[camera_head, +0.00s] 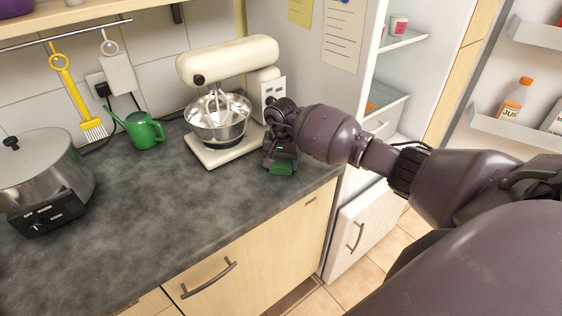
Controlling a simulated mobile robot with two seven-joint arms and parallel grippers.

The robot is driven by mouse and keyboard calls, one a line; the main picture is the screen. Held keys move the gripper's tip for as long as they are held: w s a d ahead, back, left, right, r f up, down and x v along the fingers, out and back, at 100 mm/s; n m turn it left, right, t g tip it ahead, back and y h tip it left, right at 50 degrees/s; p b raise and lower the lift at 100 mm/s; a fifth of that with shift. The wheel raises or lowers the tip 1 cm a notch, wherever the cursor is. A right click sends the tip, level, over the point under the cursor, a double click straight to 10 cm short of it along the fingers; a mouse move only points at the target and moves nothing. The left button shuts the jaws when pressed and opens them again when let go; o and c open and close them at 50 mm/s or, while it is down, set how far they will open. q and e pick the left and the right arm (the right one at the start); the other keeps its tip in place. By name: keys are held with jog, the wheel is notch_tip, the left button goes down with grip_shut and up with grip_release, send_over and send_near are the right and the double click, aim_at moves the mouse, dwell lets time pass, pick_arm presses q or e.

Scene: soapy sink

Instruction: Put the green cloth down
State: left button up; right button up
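The green cloth (284,168) shows as a small folded patch at the tip of my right gripper, low over the dark counter near its right end. My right gripper (281,158) points down right at the cloth, beside the mixer. Its fingers are mostly hidden by its own body, so I cannot tell whether they are shut on the cloth or whether the cloth rests on the counter. My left gripper is out of view.
A cream stand mixer (226,62) with a steel bowl stands just left of my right gripper. A green watering can (145,131) and a steel cooker (42,178) stand further left. An open fridge (398,75) is at right. The counter's front middle (150,225) is clear.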

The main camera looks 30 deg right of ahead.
jog(key=o, duration=0.3)
jog(key=shift+r, duration=0.1)
